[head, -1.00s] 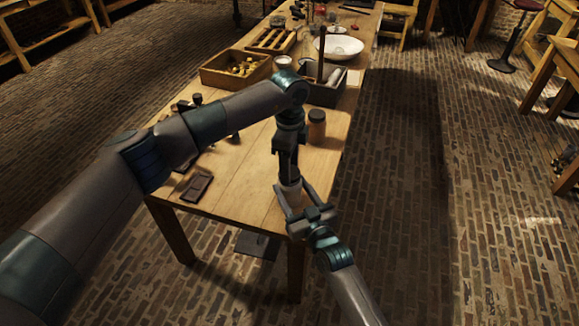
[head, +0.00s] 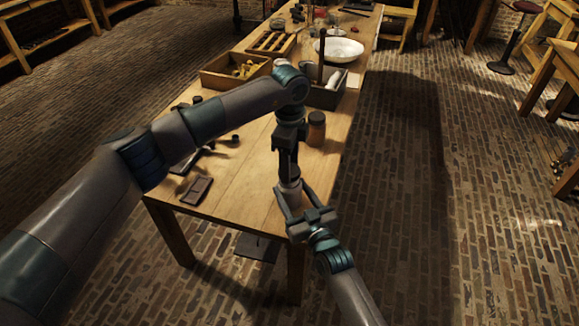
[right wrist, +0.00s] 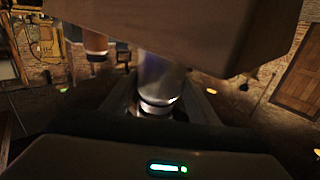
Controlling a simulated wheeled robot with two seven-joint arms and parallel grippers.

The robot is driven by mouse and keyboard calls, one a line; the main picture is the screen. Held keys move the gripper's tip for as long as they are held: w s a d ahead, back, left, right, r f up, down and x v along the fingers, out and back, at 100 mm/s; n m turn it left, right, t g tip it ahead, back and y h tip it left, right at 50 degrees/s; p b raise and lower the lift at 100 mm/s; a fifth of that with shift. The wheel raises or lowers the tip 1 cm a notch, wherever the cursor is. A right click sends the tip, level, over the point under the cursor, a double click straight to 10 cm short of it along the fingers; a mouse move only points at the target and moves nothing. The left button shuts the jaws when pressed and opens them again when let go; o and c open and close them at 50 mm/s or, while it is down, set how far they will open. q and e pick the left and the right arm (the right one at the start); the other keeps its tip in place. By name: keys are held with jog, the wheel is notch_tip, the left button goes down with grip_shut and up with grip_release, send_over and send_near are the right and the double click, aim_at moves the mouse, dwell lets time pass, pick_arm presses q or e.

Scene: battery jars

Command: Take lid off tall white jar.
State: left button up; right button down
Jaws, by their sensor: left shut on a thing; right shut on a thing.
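The tall white jar (head: 291,184) stands upright near the table's front right corner, mostly hidden between my grippers. In the right wrist view the jar (right wrist: 161,82) is a pale, shiny cylinder with a dark band near its lower end. My left gripper (head: 289,172) points straight down over the jar and is shut at its top, where the lid is; the lid itself is hidden from the head view. My right gripper (head: 290,192) reaches in from the front and is shut around the jar's body. I cannot tell whether lid and jar are apart.
A brown jar with a dark lid (head: 316,129) stands just behind on the table (head: 235,180). A dark flat block (head: 196,189) lies at the left. A wooden tray (head: 222,80), a grey bin (head: 327,97) and a white bowl (head: 339,50) stand farther back.

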pick_arm(q)
jog(key=shift+r, duration=0.25)
dwell(0.3)
jog(key=shift+r, duration=2)
pick_arm(e)
jog(key=c, duration=0.6)
grip_release()
jog(key=shift+s, duration=0.1)
pick_arm(q)
jog(key=shift+f+b, duration=0.9)
jog(key=shift+f, duration=0.05)
pick_arm(e)
jog(key=v, duration=1.2)
